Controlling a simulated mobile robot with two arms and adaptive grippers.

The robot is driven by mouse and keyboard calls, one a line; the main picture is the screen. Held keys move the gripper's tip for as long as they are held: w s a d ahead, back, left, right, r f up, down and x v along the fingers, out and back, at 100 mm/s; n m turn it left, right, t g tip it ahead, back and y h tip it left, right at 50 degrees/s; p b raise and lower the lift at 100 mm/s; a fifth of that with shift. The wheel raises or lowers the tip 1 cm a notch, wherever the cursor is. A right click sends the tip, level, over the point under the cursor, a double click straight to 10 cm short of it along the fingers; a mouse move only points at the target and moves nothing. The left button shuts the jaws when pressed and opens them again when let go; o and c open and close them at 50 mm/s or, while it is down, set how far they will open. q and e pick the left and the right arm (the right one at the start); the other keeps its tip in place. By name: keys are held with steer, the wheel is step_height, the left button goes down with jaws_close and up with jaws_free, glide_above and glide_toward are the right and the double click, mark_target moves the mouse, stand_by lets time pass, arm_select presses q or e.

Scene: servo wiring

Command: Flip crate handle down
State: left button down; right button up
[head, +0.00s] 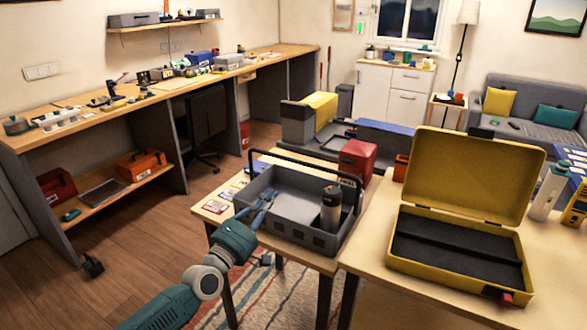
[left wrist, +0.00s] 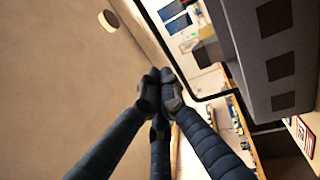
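The grey crate (head: 290,236) stands on the near wooden table. Its dark handle (head: 305,164) is raised and arches above the crate. My left gripper (head: 266,199) is in front of the crate's left part, and its fingers overlap the crate wall in the head view. In the left wrist view the fingertips (left wrist: 160,88) meet, with nothing visible between them. There the crate's side with square holes (left wrist: 262,55) is at the right, and the thin handle (left wrist: 157,32) passes close by the fingertips. Whether they touch it is unclear. My right gripper is out of view.
A dark bottle with a grey top (head: 331,208) stands in the crate's right end. An open yellow case (head: 455,262) is to the right, and a red container (head: 356,160) is behind. Cards (head: 217,207) lie left of the crate. Open floor (head: 160,235) lies left of the table.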

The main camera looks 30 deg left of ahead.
arm_select(q)
steer(key=w+r+b, duration=0.2)
steer(key=w, duration=1.1)
steer(key=shift+r, duration=0.3)
